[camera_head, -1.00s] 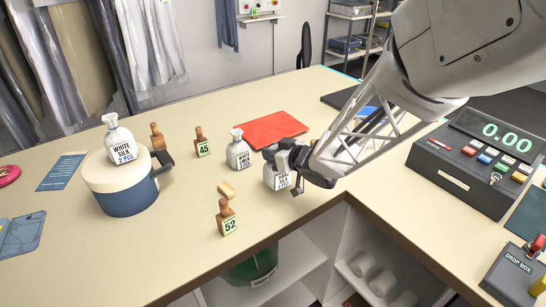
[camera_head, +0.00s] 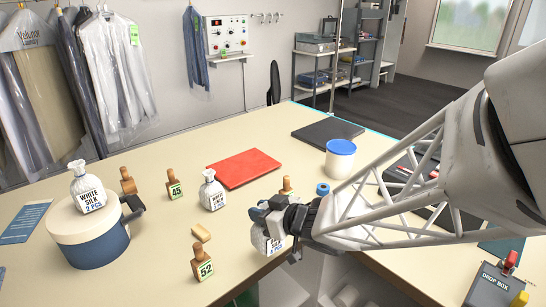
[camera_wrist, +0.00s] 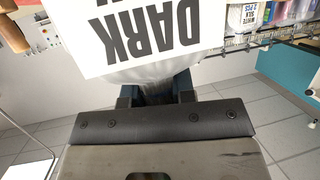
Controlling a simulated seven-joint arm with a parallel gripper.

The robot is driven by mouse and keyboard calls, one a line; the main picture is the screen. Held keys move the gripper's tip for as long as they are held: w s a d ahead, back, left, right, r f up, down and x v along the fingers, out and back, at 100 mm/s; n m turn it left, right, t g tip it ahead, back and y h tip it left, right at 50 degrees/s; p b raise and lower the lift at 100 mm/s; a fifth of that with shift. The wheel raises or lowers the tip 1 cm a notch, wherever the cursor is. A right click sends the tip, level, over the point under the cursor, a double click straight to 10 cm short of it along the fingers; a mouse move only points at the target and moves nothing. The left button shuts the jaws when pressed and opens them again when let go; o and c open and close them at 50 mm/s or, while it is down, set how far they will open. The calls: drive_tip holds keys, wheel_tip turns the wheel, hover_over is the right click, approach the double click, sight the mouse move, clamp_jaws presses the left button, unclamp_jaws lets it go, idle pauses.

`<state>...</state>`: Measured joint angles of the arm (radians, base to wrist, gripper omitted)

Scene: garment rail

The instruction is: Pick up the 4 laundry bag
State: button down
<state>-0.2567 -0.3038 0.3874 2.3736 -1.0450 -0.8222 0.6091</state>
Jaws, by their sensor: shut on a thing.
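My gripper (camera_head: 272,222) is shut around the narrow neck of a small white laundry bag (camera_head: 263,242) near the counter's front edge. In the head view, my fingers cover much of this bag and its label is too hidden to read. In the wrist view the held bag (camera_wrist: 150,74) fills the top middle, with a large white label reading DARK (camera_wrist: 145,28) and another line cut off. Its neck sits between my fingers (camera_wrist: 157,95). I cannot tell whether its base touches the counter. Another white bag (camera_head: 212,190) stands upright to the left, apart from my gripper.
A WHITE SILK 2 PCS bag (camera_head: 86,190) stands on a round blue-and-cream container (camera_head: 88,240). Stamps 45 (camera_head: 174,185) and 52 (camera_head: 201,263) stand nearby. A red folder (camera_head: 245,168) and a blue-lidded jar (camera_head: 340,158) lie beyond. A drop box (camera_head: 492,286) is at right.

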drive_tip(key=shift+s+d+r, duration=0.1)
drive_tip(key=shift+s+d, duration=0.25)
drive_tip(key=shift+s, duration=0.35)
drive_tip(key=shift+s+d+r, duration=0.1)
drive_tip(key=shift+s+d, duration=0.2)
drive_tip(key=shift+s, duration=0.4)
